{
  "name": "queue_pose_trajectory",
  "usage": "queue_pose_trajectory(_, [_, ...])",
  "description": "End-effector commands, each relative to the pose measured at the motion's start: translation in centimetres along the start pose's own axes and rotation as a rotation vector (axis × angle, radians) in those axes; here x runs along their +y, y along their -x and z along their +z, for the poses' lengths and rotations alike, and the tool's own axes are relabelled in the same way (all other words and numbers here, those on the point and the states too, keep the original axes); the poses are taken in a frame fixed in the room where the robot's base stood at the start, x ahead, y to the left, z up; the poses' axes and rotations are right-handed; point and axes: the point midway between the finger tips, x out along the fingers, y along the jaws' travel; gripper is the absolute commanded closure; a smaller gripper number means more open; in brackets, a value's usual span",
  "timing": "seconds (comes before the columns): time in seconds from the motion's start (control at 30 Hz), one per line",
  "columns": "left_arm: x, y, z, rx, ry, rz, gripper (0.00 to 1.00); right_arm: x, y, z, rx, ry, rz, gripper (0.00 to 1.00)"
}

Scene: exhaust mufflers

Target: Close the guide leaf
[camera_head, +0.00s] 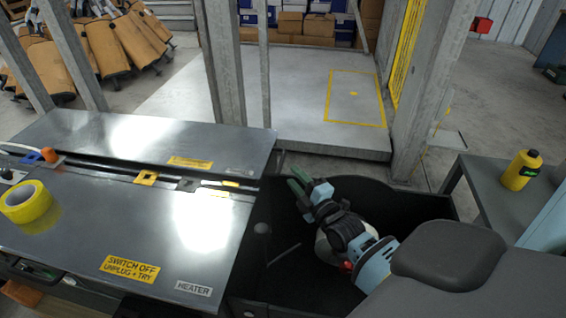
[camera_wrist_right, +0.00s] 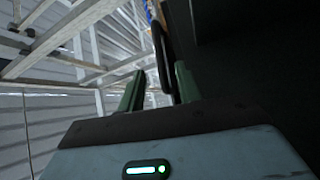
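A steel bench top in two flat plates, a far plate (camera_head: 130,135) and a near plate (camera_head: 90,215), lies at left with a narrow slot between them. I cannot tell which part is the guide leaf. My right gripper (camera_head: 299,187) is just right of the plates' right edge, above a black surface. Its green fingers stand apart in the right wrist view (camera_wrist_right: 158,88). A dark curved bar (camera_wrist_right: 161,45) shows between or beyond the fingertips; contact cannot be told. My left gripper is out of view.
A yellow tape roll (camera_head: 26,202) sits on the near plate. A black bin-like area (camera_head: 285,270) lies right of the bench. A yellow bottle (camera_head: 521,170) stands on a grey table at right. Concrete posts (camera_head: 222,60) rise behind the bench.

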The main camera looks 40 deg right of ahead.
Motion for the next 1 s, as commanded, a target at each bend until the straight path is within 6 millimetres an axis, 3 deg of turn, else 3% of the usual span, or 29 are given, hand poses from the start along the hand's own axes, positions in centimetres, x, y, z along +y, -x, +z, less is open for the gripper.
queue_pose_trajectory(0.6, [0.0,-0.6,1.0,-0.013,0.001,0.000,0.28,0.0,-7.0,0.0,0.001,0.002,0.001,0.66])
queue_pose_trajectory(1.0, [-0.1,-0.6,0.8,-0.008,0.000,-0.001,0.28,0.1,-7.7,0.0,0.002,0.002,0.001,0.66])
